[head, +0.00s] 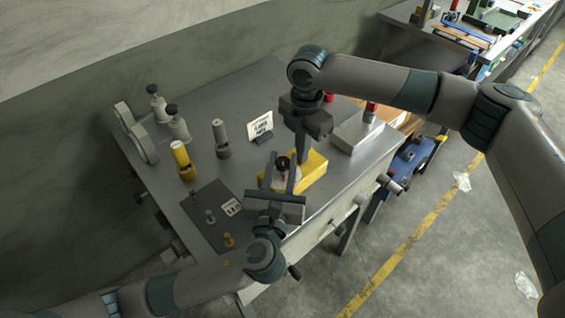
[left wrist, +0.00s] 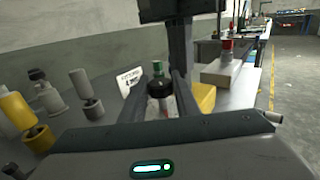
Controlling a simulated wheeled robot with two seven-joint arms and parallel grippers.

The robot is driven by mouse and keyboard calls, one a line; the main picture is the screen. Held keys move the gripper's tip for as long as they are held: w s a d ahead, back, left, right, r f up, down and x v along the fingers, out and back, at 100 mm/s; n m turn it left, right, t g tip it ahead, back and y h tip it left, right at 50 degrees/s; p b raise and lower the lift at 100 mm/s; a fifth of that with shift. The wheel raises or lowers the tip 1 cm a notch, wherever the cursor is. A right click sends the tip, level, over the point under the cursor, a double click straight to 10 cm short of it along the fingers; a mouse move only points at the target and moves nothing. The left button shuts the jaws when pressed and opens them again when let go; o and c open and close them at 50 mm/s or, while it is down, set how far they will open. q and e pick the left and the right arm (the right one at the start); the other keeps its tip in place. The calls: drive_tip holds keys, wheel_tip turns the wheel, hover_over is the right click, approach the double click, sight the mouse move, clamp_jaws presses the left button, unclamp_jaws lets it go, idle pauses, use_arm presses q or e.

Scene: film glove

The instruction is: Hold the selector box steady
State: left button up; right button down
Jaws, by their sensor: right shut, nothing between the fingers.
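A yellow box (head: 313,168) sits near the table's front edge; I take it as the selector box. It also shows in the left wrist view (left wrist: 204,98), right of the fingers. A small black-topped piece (head: 282,163) with a pale body stands by it, between the fingers of my left gripper (head: 284,172). In the left wrist view the fingers flank this piece (left wrist: 160,92) closely; whether they press on it I cannot tell. My right gripper (head: 304,156) is shut and empty, pointing down over the yellow box; whether it touches the box is unclear.
A grey box (head: 357,134) with a red top stands right of the yellow one. A white sign (head: 260,126) stands behind. A yellow cylinder (head: 181,158), grey fittings (head: 220,136) and a dark mat (head: 205,225) with small parts occupy the left.

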use_arm(q)
drive_tip(key=shift+a+m+h, duration=0.1)
drive_tip(key=shift+m+h, duration=0.3)
drive_tip(key=shift+h, duration=0.2)
use_arm(e)
drive_tip(key=shift+s+d+f, duration=0.1)
drive_tip(key=shift+d+f, duration=0.05)
drive_tip(key=shift+f, duration=0.2)
use_arm(q)
drive_tip(key=shift+a+m+g+h, duration=0.1)
drive_tip(key=shift+m+g+h, duration=0.3)
drive_tip(key=shift+m+h, duration=0.65)
drive_tip(key=m+g+h, duration=0.1)
drive_tip(key=h, duration=0.1)
drive_tip(key=m+g+h, duration=0.1)
drive_tip(key=m+h, duration=0.1)
drive_tip(key=h, duration=0.1)
drive_tip(key=shift+w+h, duration=0.1)
drive_tip(key=shift+h, duration=0.15)
drive_tip(key=m+g+h, duration=0.3)
drive_tip(key=shift+g+h, duration=0.3)
drive_tip(key=shift+g, duration=0.1)
drive_tip(key=shift+m+g+h, duration=0.5)
drive_tip(key=shift+m+g, duration=0.15)
drive_tip(key=shift+g, duration=0.05)
drive_tip(key=shift+d, duration=0.2)
